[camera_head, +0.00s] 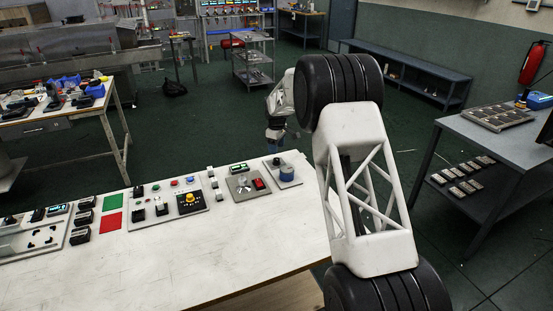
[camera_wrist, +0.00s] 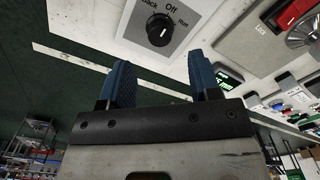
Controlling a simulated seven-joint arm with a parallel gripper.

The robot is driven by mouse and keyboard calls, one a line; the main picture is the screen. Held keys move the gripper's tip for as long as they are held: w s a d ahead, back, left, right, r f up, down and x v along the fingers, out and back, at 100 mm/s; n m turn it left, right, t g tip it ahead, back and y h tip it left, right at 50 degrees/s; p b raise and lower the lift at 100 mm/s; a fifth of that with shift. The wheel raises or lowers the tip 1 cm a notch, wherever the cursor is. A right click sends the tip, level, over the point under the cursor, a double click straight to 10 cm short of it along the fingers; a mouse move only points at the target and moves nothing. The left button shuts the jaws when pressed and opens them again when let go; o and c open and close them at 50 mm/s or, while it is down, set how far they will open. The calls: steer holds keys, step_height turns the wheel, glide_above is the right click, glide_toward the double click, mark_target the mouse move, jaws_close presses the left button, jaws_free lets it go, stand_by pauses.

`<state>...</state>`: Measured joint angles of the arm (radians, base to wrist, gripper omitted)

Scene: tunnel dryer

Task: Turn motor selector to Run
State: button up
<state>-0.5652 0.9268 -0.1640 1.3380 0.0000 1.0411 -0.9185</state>
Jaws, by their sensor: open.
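The motor selector (camera_wrist: 159,30) is a round black knob with a white mark, on a light grey plate (camera_wrist: 185,42). Labels reading Off and Run and a partly cut-off one ending in "ack" are printed around it. I cannot tell for sure which label the mark points to. In the head view the knob (camera_head: 277,161) is small, at the right end of the white bench. My gripper (camera_wrist: 162,80) is open and empty, its blue fingers apart, with the knob beyond the fingertips and not touched. In the head view my gripper (camera_head: 273,148) is just past the bench's far edge.
A plate with a silver dial and red switch (camera_head: 259,184) sits beside the selector plate. More control panels (camera_head: 166,203) line the white bench (camera_head: 210,260). Open floor lies beyond the bench.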

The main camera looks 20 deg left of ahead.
mark_target(276, 159)
steer(key=shift+f, duration=3.1)
steer(key=c, duration=0.9)
steer(key=shift+m, duration=0.3)
steer(key=m, duration=0.4)
steer(key=shift+m, duration=0.4)
steer(key=m, duration=0.4)
steer(key=shift+m, duration=0.3)
